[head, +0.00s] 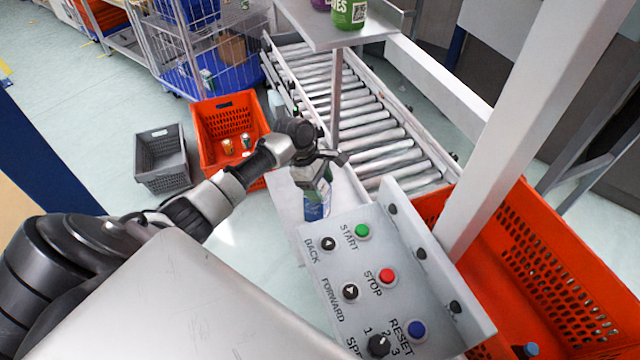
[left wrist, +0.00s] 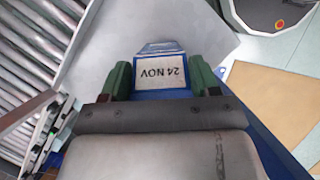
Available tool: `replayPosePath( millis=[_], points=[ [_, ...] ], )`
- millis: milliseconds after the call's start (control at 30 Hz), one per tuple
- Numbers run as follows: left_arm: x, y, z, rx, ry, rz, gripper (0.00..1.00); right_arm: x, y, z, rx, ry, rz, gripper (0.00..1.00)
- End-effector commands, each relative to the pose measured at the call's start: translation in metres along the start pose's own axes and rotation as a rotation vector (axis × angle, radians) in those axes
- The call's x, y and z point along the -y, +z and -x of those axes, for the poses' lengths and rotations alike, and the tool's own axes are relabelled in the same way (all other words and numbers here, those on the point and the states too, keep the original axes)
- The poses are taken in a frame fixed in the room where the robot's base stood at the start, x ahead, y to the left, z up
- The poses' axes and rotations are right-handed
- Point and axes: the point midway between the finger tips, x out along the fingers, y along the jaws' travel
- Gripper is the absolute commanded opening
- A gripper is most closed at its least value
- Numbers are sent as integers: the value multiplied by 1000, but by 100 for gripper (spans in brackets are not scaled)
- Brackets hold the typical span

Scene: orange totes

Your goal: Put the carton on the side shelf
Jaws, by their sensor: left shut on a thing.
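The carton (head: 316,207) is blue, with a pale top label reading "24 NOV" in the left wrist view (left wrist: 160,74). My left gripper (head: 318,186) is shut on it, with one green-padded finger on each side of the carton in the left wrist view (left wrist: 160,82). The carton looks upright, at a small white side shelf (head: 347,190) between the roller conveyor and the button panel. I cannot tell whether its base touches the shelf. My right gripper is not in view.
The button panel (head: 395,270) stands close in front of the carton. The roller conveyor (head: 345,125) runs behind. A raised shelf (head: 310,22) holds a green container (head: 349,12). Orange totes stand left (head: 205,135) and right (head: 560,260), and a grey crate (head: 162,160) at left.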

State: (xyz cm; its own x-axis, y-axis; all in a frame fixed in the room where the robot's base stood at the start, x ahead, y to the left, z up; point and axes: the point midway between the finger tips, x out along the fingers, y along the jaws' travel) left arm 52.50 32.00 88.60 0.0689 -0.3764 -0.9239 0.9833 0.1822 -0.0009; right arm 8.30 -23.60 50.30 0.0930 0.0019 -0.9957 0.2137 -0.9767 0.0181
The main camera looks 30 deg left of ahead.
Motion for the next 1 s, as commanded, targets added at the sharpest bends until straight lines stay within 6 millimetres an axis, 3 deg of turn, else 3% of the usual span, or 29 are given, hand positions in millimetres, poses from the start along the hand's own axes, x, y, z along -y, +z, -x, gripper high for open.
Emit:
replayPosePath(
  millis=[300, 333, 500, 833, 1000],
  points=[
    [0, 0, -1, 1, 1, 1, 0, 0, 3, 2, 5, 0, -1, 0],
    [0, -1, -3, 0, -1, 1, 62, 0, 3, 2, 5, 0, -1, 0],
    [0, -1, -3, 0, -1, 1, 86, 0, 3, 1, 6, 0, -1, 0],
    [0, 0, 0, -1, 2, -1, 86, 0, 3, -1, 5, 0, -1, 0],
    [-1, 0, 26, -2, 4, 0, 86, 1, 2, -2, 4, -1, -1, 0]
  ],
)
